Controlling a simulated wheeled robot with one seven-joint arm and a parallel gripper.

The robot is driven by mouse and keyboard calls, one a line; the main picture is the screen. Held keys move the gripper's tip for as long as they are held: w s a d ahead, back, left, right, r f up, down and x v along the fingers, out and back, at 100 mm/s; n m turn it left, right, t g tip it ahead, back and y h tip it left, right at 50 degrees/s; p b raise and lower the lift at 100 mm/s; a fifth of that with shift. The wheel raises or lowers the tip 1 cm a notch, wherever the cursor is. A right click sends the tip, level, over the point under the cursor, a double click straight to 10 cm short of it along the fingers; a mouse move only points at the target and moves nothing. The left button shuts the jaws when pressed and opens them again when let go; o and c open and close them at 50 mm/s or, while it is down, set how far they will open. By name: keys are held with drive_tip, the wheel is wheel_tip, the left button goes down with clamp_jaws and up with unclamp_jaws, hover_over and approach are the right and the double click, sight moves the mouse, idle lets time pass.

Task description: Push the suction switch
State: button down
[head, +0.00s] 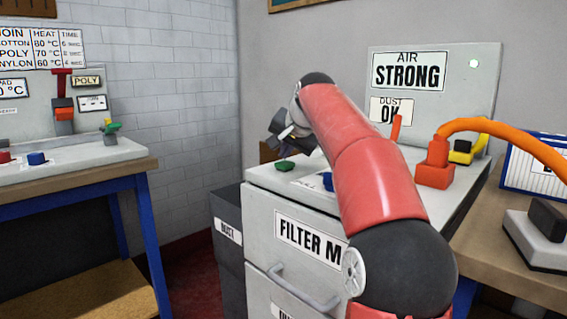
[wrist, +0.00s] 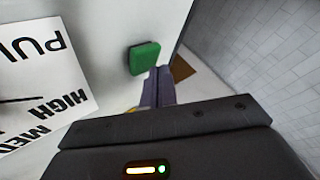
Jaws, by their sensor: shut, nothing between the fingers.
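A green button (head: 285,166) sits near the left end of the pale top of the filter cabinet (head: 262,184). It also shows as a green block (wrist: 144,58) in the wrist view. No readable label names the suction switch. My gripper (head: 284,153) is at the green button, with its fingers together and empty, pointing down. In the wrist view the fingertips (wrist: 162,72) are beside the button's edge; whether they touch it I cannot tell. A blue control (head: 327,181) is partly hidden behind my arm.
A panel reading AIR STRONG (head: 409,71) and DUST OK stands behind. An orange block (head: 433,174) with a hose and a yellow-black part (head: 463,151) are on the right. A sheet (wrist: 40,85) reading HIGH lies left in the wrist view. A bench (head: 75,185) stands at left.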

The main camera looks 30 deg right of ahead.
sight(286, 164)
drive_tip(key=shift+f+b, duration=0.4)
drive_tip(key=shift+f, duration=0.15)
drive_tip(key=shift+r, duration=0.1)
idle(0.3)
drive_tip(key=shift+r+p, duration=0.95)
drive_tip(key=shift+p, duration=0.2)
wheel_tip(286, 164, up, 6)
drive_tip(key=p, duration=0.5)
